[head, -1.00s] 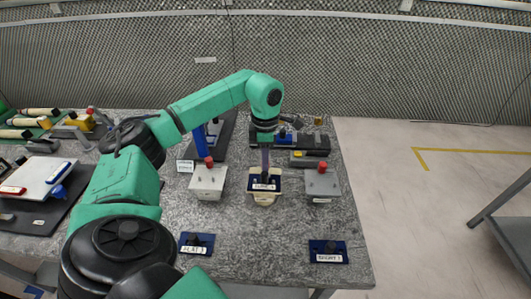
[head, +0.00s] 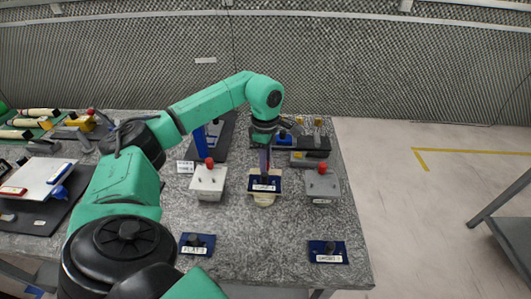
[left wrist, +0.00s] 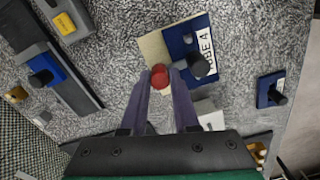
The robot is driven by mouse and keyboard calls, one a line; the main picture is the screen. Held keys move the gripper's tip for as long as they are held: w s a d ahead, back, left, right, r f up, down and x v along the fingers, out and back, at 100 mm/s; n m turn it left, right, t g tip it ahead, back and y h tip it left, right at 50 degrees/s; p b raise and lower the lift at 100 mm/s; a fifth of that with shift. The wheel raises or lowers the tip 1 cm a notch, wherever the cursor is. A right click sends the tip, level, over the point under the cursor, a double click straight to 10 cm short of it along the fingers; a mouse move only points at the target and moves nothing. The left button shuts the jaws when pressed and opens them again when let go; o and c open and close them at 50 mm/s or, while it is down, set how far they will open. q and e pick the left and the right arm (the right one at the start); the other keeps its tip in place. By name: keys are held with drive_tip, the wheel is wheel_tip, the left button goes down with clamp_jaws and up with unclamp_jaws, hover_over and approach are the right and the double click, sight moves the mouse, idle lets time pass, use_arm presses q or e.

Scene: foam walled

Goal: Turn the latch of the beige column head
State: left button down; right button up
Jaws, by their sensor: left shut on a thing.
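The beige column head (head: 264,199) stands upright in the middle of the table, with a blue plate (head: 265,183) with a black knob and a white label at its front. Its beige top (left wrist: 153,46) and the blue plate (left wrist: 183,42) also show in the left wrist view. My left gripper (head: 264,167) comes down on it from above. In the left wrist view its two purple fingers (left wrist: 160,90) are shut on the red latch knob (left wrist: 160,75). The latch's base is hidden by the fingers. My right gripper is not in view.
Grey heads with red knobs stand left (head: 208,182) and right (head: 322,186) of the beige one. Two blue plates, left (head: 197,243) and right (head: 328,252), lie near the front edge. Dark rails (head: 310,141) lie behind. The table between is clear.

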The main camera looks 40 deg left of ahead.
use_arm(q)
drive_tip(key=shift+w+a+r, duration=0.1)
drive_tip(key=shift+r, duration=0.1)
drive_tip(key=c, duration=0.7)
unclamp_jaws()
drive_tip(key=shift+o, duration=0.2)
drive_tip(key=shift+f, duration=0.1)
wheel_tip(320, 180, up, 7)
drive_tip(key=shift+r+b, duration=0.15)
drive_tip(key=shift+b, duration=0.3)
wheel_tip(320, 180, up, 7)
drive_tip(key=p, duration=0.3)
drive_tip(key=shift+r, duration=0.2)
drive_tip(key=shift+f, duration=0.1)
